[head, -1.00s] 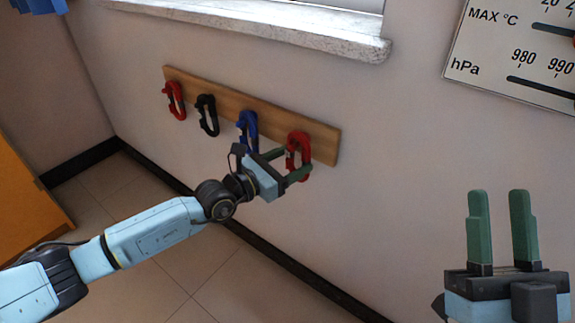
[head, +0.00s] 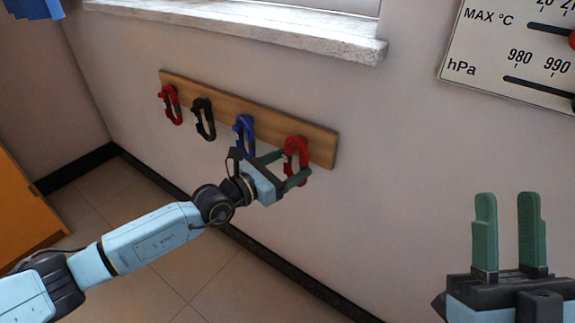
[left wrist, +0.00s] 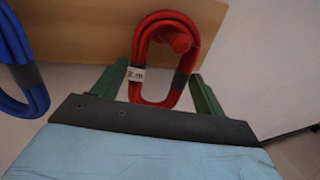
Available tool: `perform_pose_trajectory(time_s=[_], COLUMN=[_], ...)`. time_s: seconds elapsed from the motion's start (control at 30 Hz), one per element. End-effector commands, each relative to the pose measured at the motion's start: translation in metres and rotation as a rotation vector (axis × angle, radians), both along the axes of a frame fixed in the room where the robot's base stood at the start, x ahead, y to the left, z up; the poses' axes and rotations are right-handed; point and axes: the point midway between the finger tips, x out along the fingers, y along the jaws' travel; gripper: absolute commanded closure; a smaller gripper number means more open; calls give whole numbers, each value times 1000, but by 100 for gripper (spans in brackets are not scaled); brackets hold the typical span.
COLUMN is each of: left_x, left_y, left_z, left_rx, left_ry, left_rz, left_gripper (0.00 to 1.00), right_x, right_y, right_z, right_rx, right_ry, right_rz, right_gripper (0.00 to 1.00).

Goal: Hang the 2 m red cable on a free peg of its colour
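A red cable coil (head: 301,148) hangs at the right end of the wooden peg board. In the left wrist view this coil (left wrist: 143,50) bears a white "2 m" tag (left wrist: 136,74) and a dark band, and a red peg (left wrist: 180,41) shows inside its loop. My left gripper (head: 295,163) is open, with one green finger on each side of the coil's lower part; a gap shows beside the right finger. Another red coil (head: 167,98) hangs at the board's left end. My right gripper (head: 507,200) is open and empty, away from the board.
The wooden board (head: 270,119) also carries a black coil (head: 209,120) and a blue coil (head: 249,134). A white windowsill (head: 300,40) juts out above. A gauge panel (head: 475,75) is on the wall at right. An orange surface (head: 20,215) stands at left.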

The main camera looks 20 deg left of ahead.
Motion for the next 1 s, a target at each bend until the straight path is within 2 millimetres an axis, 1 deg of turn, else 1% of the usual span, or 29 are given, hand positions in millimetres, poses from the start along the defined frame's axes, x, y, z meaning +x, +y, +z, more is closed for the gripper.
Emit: perform_pose_trajectory(time_s=[0.03,0.13,0.4,0.53,0.67,0.8,1.0], left_x=[0,0,-1,-8,-27,-54,-87], left_y=[0,0,1,6,19,39,61], left_z=[0,0,-1,-1,1,0,0], left_rx=[0,0,1,3,5,6,5], left_ry=[0,0,2,2,3,5,3], left_rz=[0,0,0,1,0,0,0], left_gripper=[21,8,8,8,8,8,8], right_x=[0,0,0,3,11,18,23], right_y=[0,0,0,1,3,5,6], right_z=[0,0,0,0,-4,-11,-20], right_rx=[0,0,0,-10,-37,-65,-92], right_ry=[0,1,1,31,122,217,306], right_rz=[0,0,0,1,1,2,2], right_gripper=[64,64,64,64,64,64,64])
